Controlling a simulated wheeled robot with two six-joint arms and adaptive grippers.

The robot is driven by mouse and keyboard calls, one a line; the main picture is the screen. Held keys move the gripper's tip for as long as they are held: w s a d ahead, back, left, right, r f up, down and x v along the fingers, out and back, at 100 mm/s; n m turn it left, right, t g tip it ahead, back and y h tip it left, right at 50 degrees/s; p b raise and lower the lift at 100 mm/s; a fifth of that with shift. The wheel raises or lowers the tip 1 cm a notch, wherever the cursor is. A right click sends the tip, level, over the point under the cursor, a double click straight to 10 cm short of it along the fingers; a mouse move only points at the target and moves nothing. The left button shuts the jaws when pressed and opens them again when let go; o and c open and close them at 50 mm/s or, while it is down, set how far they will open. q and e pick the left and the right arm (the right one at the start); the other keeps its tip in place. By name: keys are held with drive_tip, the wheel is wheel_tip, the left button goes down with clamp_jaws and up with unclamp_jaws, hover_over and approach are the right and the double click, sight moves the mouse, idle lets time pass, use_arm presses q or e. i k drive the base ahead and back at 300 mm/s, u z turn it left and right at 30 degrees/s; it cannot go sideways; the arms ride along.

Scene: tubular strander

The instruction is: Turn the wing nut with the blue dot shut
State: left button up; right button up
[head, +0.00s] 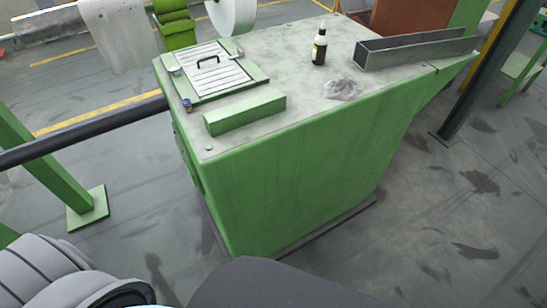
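A hatch lid (211,68) with pale slats, a green frame and a black handle (208,61) lies on top of the green cabinet at its left end. A small part with a blue mark (187,104) sits at the lid's near left corner; it looks like the wing nut with the blue dot, but is too small to tell how it is turned. Pale metal fasteners show at the lid's left edge (175,71) and far right corner (238,53). Neither of my grippers is in view; only a grey arm part shows at the bottom left.
A green block (245,111) lies just in front of the lid. A dark bottle (319,46), a crumpled clear wrap (343,89) and a grey metal channel (415,48) are farther right on the cabinet top (275,62). A dark rail (85,130) runs left of the cabinet (290,185).

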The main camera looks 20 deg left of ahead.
sight(175, 72)
drive_tip(key=u, duration=3)
drive_tip(key=i, duration=1.85)
drive_tip(key=z, duration=1.5)
